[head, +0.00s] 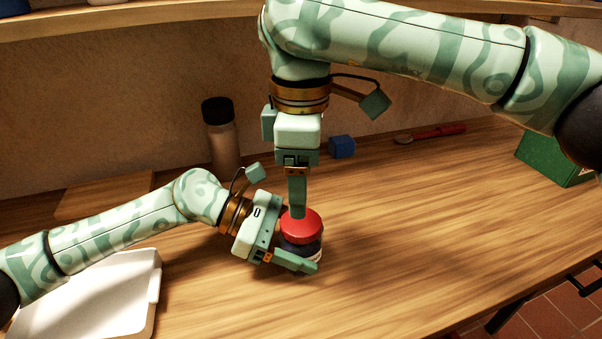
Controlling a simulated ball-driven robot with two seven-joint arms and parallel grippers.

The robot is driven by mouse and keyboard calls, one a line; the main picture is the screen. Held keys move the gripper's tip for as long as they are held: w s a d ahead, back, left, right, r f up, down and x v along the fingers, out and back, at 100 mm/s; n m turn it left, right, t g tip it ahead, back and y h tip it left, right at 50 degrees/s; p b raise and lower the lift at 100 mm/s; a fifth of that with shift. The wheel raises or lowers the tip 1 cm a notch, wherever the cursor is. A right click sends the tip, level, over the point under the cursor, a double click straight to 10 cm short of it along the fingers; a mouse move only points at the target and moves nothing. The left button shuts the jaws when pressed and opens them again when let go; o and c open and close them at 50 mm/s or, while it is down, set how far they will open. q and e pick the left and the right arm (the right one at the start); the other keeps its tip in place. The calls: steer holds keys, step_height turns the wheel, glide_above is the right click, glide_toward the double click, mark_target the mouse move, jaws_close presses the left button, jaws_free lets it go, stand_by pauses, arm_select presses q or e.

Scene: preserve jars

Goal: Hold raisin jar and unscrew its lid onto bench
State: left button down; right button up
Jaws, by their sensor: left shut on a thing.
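The raisin jar (302,247) stands upright on the wooden bench, a dark body with a red lid (301,227) on top. My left gripper (300,254) reaches in from the left and is shut on the jar's body; one finger shows along the near side, the other is mostly hidden. My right gripper (297,208) points straight down over the jar from above. One of its fingers reaches to the far edge of the lid; I cannot make out the other finger, nor whether the jaws grip the lid.
A bottle with a black cap (222,137) stands at the back left, behind my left arm. A blue block (342,147) and a red-handled utensil (437,133) lie toward the back. A green box (552,159) is at right, a white tray (90,300) at front left. The bench right of the jar is clear.

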step_height(320, 180, down, 7)
steer(key=shift+f, duration=0.15)
steer(key=c, duration=1)
steer(key=shift+n, duration=1.4)
steer(key=shift+r, duration=1.1)
steer(key=shift+r, duration=0.1)
